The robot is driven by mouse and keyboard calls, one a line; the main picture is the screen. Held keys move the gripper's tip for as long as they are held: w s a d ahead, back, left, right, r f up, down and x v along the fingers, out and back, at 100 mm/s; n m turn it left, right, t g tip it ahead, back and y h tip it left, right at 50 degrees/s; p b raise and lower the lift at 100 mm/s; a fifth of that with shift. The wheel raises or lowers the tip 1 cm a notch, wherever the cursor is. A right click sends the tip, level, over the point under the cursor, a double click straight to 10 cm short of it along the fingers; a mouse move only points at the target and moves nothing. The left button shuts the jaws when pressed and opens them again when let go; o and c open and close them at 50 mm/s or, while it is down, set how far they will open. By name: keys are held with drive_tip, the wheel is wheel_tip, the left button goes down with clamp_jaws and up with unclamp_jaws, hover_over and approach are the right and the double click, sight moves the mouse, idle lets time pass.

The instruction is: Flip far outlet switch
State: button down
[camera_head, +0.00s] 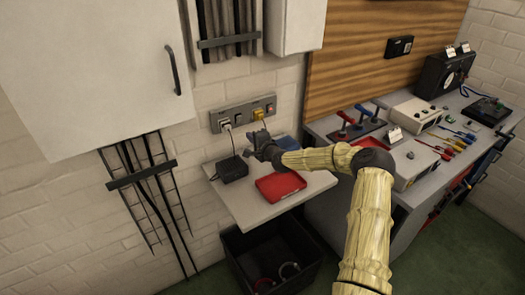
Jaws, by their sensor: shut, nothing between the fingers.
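A grey outlet strip (243,113) is fixed to the white brick wall above a small shelf. My gripper (255,141) is just below the right half of the strip, above the shelf. It is shut and holds nothing. Whether its tip touches the strip or the yellow part cannot be told.
The shelf (236,200) carries a black box (232,169), a red tray (280,186) and a blue item (286,142) close to my gripper. A black bin (270,262) stands below. A workbench with tools (455,140) is at right; a white cabinet (90,65) hangs at left.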

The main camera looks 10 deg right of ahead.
drive_tip(key=f+b+v, duration=0.1)
drive_tip(key=v, duration=0.5)
drive_tip(key=shift+s+d+f, duration=0.25)
drive_tip(key=shift+d+f, duration=0.1)
drive_tip(key=shift+d, duration=0.15)
drive_tip(key=shift+d, duration=0.1)
drive_tip(key=s+a+f+n+g, duration=0.3)
drive_tip(key=s+a+n+g, duration=0.5)
drive_tip(key=s, duration=0.4)
drive_tip(key=s+d+r+n+g+h, duration=0.1)
drive_tip(key=s+r+n, duration=0.1)
drive_tip(key=s, duration=0.7)
drive_tip(key=s+d+r+n+g+h, duration=0.2)
drive_tip(key=s+r, duration=0.1)
drive_tip(key=s, duration=0.6)
drive_tip(key=s+d+r+n+g+h, duration=0.1)
drive_tip(key=s+r+n+g+h, duration=0.1)
drive_tip(key=s, duration=0.7)
drive_tip(key=shift+s+d+r, duration=0.25)
drive_tip(key=shift+d+r, duration=0.05)
drive_tip(key=shift+r, duration=0.55)
